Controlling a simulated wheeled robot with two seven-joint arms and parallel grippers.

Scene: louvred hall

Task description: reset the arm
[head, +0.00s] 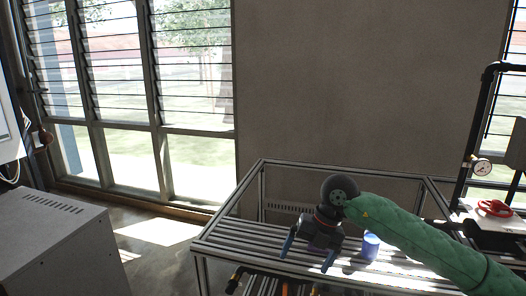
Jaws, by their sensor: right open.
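My right arm, in a green sleeve, comes in from the right edge of the head view and reaches over a metal-framed slatted table. My right gripper (308,258) hangs at its end, above the slats, with its two blue-tipped fingers spread apart. I see nothing between the fingers. A small blue and white cylindrical item (370,246) stands on the table just right of the gripper, beside my forearm and apart from the fingers. My left gripper is not in view.
The slatted table (215,233) has raised frame rails along its back and sides. A grey cabinet (60,240) stands at the left. At the right are a pressure gauge (480,167) on dark piping and a red item (495,208) on a white surface. Floor shows between cabinet and table.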

